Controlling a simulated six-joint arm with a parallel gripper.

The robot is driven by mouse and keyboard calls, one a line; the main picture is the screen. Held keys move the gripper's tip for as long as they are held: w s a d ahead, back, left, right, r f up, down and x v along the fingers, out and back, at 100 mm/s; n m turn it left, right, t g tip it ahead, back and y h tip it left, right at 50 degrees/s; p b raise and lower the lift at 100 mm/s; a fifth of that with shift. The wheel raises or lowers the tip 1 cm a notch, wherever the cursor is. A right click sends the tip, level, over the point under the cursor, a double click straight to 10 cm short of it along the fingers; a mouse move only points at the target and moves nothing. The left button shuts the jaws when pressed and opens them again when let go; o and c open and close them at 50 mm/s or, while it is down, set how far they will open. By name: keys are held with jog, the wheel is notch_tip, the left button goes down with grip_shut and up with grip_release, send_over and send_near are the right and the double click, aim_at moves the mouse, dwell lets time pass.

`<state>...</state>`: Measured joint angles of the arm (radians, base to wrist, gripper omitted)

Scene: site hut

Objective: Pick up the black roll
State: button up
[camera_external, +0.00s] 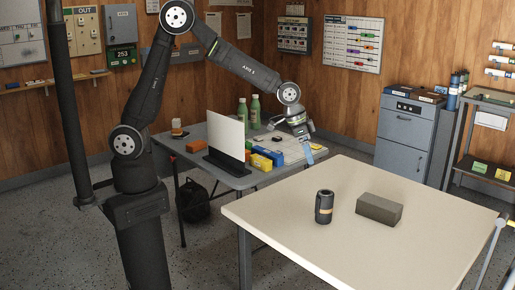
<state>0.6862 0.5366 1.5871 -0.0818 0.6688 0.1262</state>
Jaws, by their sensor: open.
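A black roll (323,207) stands upright on the pale table (400,245), with a tan band around its lower part. My gripper (309,155) is open and empty. In the picture it hangs above and a little left of the roll, near the table's far left edge, clearly apart from it. The fingers are small in this view and their tips are hard to make out.
A grey-brown block (379,209) lies on the pale table just right of the roll. Behind is a grey desk (200,133) with a white panel (226,133), green bottles (255,107) and several small boxes. The table's front and right are clear.

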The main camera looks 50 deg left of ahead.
aim_at(323, 193)
jog(key=s+d+m, duration=0.3)
jog(key=s+d, duration=0.1)
jog(key=d, duration=0.1)
jog(key=shift+h, duration=0.3)
jog(key=x, duration=1.1)
jog(key=shift+a+f, duration=0.1)
jog(key=shift+x, duration=3.15)
jog(key=shift+a, duration=0.15)
jog(key=c, duration=1.1)
